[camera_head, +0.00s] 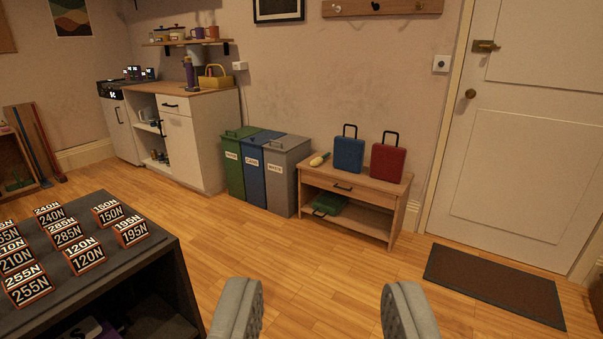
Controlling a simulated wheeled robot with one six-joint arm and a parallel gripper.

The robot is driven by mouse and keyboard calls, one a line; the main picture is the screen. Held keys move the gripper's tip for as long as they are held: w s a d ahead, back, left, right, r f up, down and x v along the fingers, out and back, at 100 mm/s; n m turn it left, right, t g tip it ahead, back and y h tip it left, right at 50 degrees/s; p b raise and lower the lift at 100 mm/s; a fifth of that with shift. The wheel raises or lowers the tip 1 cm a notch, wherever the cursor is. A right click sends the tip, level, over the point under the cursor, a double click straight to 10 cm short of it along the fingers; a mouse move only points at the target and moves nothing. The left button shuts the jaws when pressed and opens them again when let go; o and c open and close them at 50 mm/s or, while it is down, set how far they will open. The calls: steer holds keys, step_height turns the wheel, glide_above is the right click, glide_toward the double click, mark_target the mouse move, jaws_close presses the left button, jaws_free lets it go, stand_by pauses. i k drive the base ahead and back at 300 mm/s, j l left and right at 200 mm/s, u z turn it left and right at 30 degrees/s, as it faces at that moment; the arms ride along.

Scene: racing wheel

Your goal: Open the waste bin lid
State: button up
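The waste bin (283,189) is the grey one, at the right end of a row of three bins against the back wall. Its label appears to read "WASTE". Its grey lid (288,143) lies shut on top, with a small handle on it. My gripper (321,310) is at the bottom of the view, with its two grey fingers wide apart and nothing between them. It is well short of the bin, with open floor between.
A green bin (232,172) and a blue bin (252,178) stand left of the waste bin. A wooden bench (396,205) with two small cases stands to its right. A dark table (150,255) with numbered blocks fills the lower left. Wooden floor (300,250) is clear ahead.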

mark_target(285, 144)
steer(key=i, duration=3.75)
steer(key=i+z, duration=0.15)
steer(key=i, duration=0.4)
steer(key=i+j+z, duration=0.1)
steer(key=i, duration=0.45)
